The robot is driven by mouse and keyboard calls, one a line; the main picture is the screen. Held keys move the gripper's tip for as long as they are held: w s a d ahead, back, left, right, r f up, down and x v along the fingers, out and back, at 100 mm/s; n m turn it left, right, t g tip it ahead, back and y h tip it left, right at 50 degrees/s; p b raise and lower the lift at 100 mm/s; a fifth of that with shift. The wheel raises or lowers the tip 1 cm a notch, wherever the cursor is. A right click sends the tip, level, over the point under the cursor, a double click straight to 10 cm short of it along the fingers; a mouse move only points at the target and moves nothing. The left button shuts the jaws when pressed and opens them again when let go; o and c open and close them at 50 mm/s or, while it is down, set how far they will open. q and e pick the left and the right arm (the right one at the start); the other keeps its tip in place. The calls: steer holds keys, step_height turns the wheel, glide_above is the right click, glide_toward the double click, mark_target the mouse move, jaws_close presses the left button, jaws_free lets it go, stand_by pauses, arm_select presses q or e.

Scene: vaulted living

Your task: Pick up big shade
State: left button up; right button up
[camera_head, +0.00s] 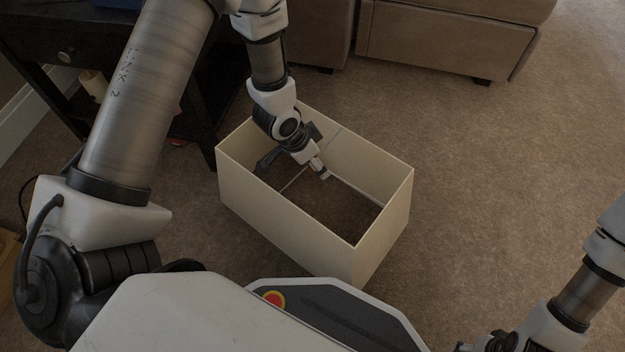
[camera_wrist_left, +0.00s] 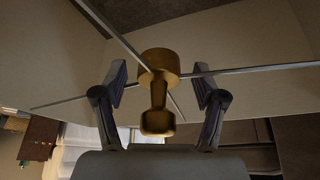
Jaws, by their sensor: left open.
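The big shade (camera_head: 290,228) is a cream rectangular open-topped box standing on the carpet in the head view. Thin metal rods cross its inside. My left gripper (camera_head: 294,149) reaches down into the opening, near the far left part. In the left wrist view, a brass hub (camera_wrist_left: 158,65) with rods spreading from it sits between the open fingers of my left gripper (camera_wrist_left: 160,84). The fingers stand apart on both sides of the hub, and the shade's inner wall (camera_wrist_left: 245,100) shows behind. My right gripper (camera_head: 490,343) is cut off at the bottom right edge, away from the shade.
A dark wooden table (camera_head: 40,55) stands close to the shade at the upper left. A brown leather sofa (camera_head: 440,40) stands behind. Open carpet (camera_head: 500,170) lies to the right of the shade.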

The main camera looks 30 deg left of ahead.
arm_select(q)
jaws_close()
stand_by(0.3)
